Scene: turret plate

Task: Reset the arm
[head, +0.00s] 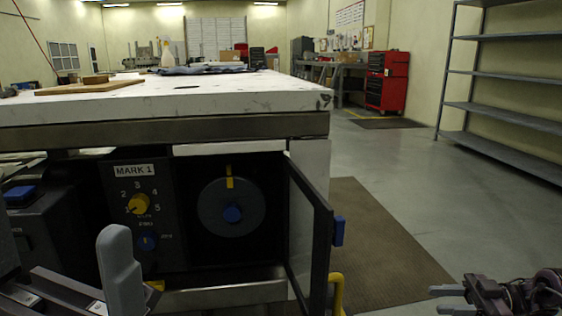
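My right gripper (438,300) is at the bottom right, empty, its two light fingers apart and pointing left. It is well away from the cabinet. At the lower left, a rounded grey upright piece (118,262) and metal links seem to be parts of my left arm. I cannot make out the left fingertips clearly. Under the bench, a dark round plate (250,205) with a yellow mark (229,177) at its top and a blue hub (232,214) sits in an open compartment.
The compartment's dark-framed door (307,230) stands open, with a blue handle (338,231) on its right. A white-topped bench (200,100) overhangs it. A brown mat (370,235) and clear floor lie to the right. A shelf rack (500,108) and red tool cabinet (387,82) stand farther back.

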